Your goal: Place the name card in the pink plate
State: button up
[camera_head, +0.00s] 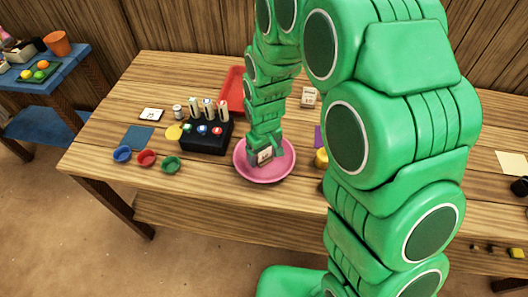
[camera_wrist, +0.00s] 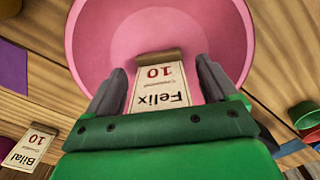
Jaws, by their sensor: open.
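A name card reading "Felix 10" (camera_wrist: 160,88) is in the pink plate (camera_wrist: 100,38), between the two fingers of my gripper (camera_wrist: 160,82). The fingers are apart, with a gap on each side of the card. In the head view the card (camera_head: 264,155) shows upright or tilted in the pink plate (camera_head: 282,174), with my gripper (camera_head: 262,147) low over it. Whether the card's lower edge touches the plate is hard to tell. A second name card, "Bilal 10" (camera_wrist: 30,147), is outside the plate at the lower left of the wrist view.
A black holder (camera_head: 205,138) with several bottles stands left of the plate. Blue (camera_head: 122,154), red (camera_head: 146,158) and green (camera_head: 171,164) bowls line the front left. A red tray (camera_head: 233,90) lies behind. A white card (camera_head: 309,96) stands at the back.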

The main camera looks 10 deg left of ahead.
dwell(0.4)
notch_tip(320, 180, up, 6)
jog(key=shift+r, duration=0.5)
dwell(0.3)
jog(key=shift+d+r, duration=0.15)
jog(key=s+d+r+m+g, duration=0.1)
jog(key=s+d+r+m, duration=0.2)
jog(key=s+d+r, duration=0.6)
jog(key=s+d+r+m, duration=0.4)
jog(key=s+d+r, duration=0.3)
jog(key=d, duration=0.5)
jog(key=s+d+r+m, duration=0.1)
jog(key=s+d+m, duration=0.1)
jog(key=s, duration=0.8)
jog(key=shift+d+g, duration=0.35)
jog(key=shift+g, duration=0.05)
